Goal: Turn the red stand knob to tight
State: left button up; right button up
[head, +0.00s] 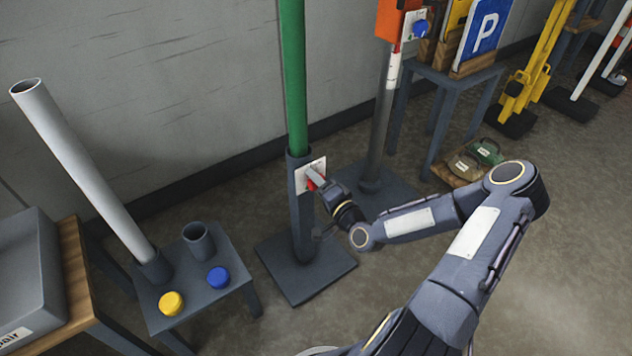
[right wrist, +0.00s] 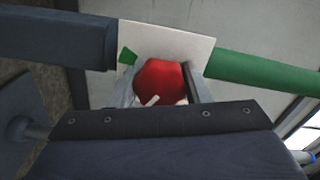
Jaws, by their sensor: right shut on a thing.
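The red knob (right wrist: 160,82) sits on a white plate (right wrist: 207,45) in the right wrist view. A small green mark shows at the plate's left side, and a white pointer shows on the knob's lower part. In the head view the red knob (head: 314,178) is mostly covered by my right gripper (head: 318,181). The plate is on the dark stand (head: 302,215), which holds an upright green pole (head: 292,80). My right gripper's fingers lie on both sides of the knob, shut on it. Any lettering on the plate is too small to read. My left gripper is not in view.
A small table with a grey tube (head: 75,165), an empty cup (head: 199,241), a yellow cap (head: 171,303) and a blue cap (head: 218,277) stands at left.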

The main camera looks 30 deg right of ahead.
jog(key=m, duration=0.3)
jog(key=shift+m, duration=0.4)
jog(key=m, duration=0.4)
jog(key=shift+f+m, duration=0.1)
jog(key=shift+m, duration=0.2)
jog(key=m, duration=0.3)
jog(key=shift+b, duration=0.35)
jog(key=shift+m+b, duration=0.3)
jog(key=shift+m, duration=1.9)
jog(key=o, duration=1)
